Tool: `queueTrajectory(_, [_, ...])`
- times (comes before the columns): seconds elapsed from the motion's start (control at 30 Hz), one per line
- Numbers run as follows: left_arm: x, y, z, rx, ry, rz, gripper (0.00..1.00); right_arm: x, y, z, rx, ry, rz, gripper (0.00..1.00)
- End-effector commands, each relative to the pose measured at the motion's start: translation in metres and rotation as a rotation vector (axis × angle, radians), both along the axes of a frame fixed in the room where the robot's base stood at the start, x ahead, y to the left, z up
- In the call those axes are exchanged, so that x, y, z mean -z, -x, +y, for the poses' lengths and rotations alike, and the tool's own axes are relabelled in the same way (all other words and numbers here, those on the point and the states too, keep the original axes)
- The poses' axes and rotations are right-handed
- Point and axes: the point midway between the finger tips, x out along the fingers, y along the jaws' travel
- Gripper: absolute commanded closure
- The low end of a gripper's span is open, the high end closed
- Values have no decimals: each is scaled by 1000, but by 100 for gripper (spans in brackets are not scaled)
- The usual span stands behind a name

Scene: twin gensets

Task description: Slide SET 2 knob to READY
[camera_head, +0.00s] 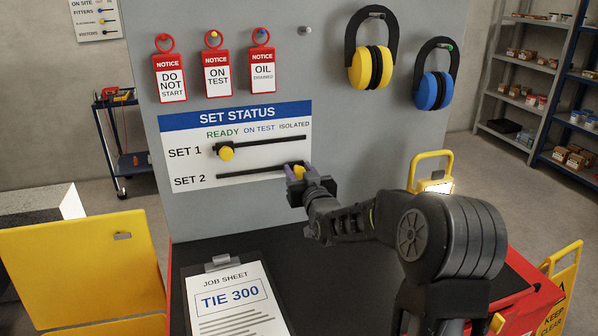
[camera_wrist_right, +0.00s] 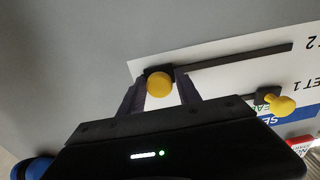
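The SET 2 knob (camera_head: 299,171) is yellow and sits at the right end of the SET 2 slot (camera_head: 250,170), below ISOLATED on the white SET STATUS board (camera_head: 190,165). My right gripper (camera_head: 298,172) is at this knob, with one finger on each side. In the right wrist view the knob (camera_wrist_right: 159,84) lies between the fingertips (camera_wrist_right: 160,88), with a narrow gap visible on one side, so the gripper looks open around it. The SET 1 knob (camera_head: 226,153) is at the left end of its slot, below READY. My left gripper is not in view.
Three red notice tags (camera_head: 217,70) hang above the board. Yellow ear defenders (camera_head: 371,67) and blue ones (camera_head: 433,90) hang at the right. A clipboard (camera_head: 221,262) lies on the dark bench top below. The panel face left of my gripper along the slot is clear.

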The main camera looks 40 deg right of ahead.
Motion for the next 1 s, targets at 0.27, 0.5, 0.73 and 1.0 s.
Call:
queueTrajectory(0.27, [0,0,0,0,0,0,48,0,0,0,0,0,0,90])
queueTrajectory(0.5, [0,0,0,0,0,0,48,0,0,0,0,0,0,100])
queueTrajectory(0.73, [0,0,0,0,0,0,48,0,0,0,0,0,0,100])
queueTrajectory(1.0, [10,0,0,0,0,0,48,3,-3,8,-2,-1,-1,100])
